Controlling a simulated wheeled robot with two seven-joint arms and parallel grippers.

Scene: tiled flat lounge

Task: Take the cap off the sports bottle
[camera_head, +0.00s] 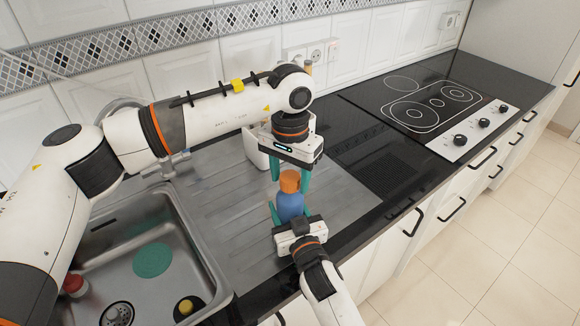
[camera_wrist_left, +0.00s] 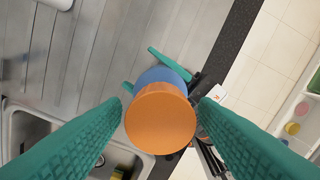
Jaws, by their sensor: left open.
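The blue sports bottle (camera_head: 290,207) is upright over the drainboard, its orange cap (camera_head: 289,181) on top. In the left wrist view the cap (camera_wrist_left: 160,120) covers most of the blue body (camera_wrist_left: 162,75). My left gripper (camera_head: 289,178) comes down from above, open, with one green finger on each side of the cap and small gaps visible. My right gripper (camera_head: 290,214) comes from the front, its green fingers on both sides of the bottle's body, apparently shut on it. Whether the bottle's base touches the drainboard is hidden.
The steel sink (camera_head: 135,245) at left holds a green disc (camera_head: 152,260), a red item (camera_head: 74,284) and a yellow-topped item (camera_head: 186,307). A white container (camera_head: 258,150) stands behind my left gripper. The hob (camera_head: 430,100) is at right. Bare drainboard (camera_head: 222,205) lies left of the bottle.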

